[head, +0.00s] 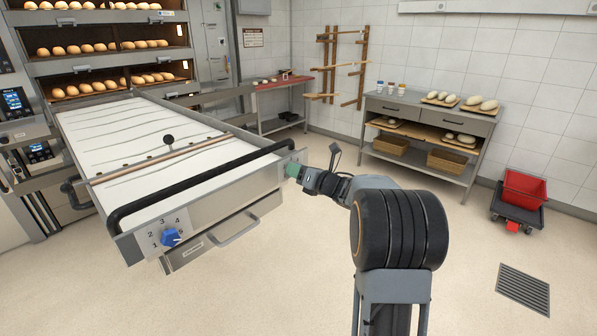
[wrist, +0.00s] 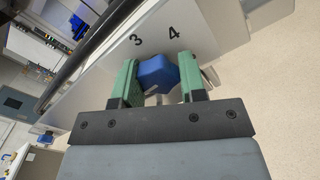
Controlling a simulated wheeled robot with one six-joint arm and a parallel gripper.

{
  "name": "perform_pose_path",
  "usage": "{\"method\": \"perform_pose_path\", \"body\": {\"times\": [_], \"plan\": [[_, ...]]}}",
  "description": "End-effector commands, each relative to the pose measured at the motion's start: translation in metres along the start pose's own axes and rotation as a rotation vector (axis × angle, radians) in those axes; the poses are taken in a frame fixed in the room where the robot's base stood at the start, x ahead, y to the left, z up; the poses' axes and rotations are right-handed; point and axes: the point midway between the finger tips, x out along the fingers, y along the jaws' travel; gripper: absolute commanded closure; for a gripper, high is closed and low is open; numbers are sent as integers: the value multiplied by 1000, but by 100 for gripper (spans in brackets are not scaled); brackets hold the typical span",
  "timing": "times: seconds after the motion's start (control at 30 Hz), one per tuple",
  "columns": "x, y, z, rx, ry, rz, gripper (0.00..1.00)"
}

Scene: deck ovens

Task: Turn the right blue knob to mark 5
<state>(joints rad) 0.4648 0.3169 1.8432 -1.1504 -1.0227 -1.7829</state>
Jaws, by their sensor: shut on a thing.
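The right blue knob (wrist: 157,72) sits on the grey front panel (wrist: 205,38) of the loader, between the two green fingers of my gripper (wrist: 158,60). My gripper is shut on it. Printed marks 3 and 4 show on the panel beyond the knob; the other marks are hidden or out of view. I cannot tell which mark the knob points at. In the head view my gripper (head: 292,170) reaches the right end of the loader front and hides this knob. The left blue knob (head: 170,237) is on the near left end, beside a numbered dial.
The canvas-topped loader (head: 150,135) has a black bar (head: 200,178) along its front and a grey handle (head: 236,231) below. Deck ovens with bread stand behind. A work table (head: 435,117) and a red crate (head: 525,188) on a dolly stand right. The floor around me is open.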

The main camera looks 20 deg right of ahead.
Motion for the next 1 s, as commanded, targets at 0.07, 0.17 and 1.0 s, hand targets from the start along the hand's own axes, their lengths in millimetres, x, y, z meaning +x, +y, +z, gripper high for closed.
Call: {"method": "perform_pose_path", "body": {"times": [0.07, 0.17, 1.0], "plan": [[0, 0, 0, 0, 0, 0, 73], [0, 0, 0, 0, 0, -1, 83], [0, 0, 0, 473, -1, 0, 85]]}}
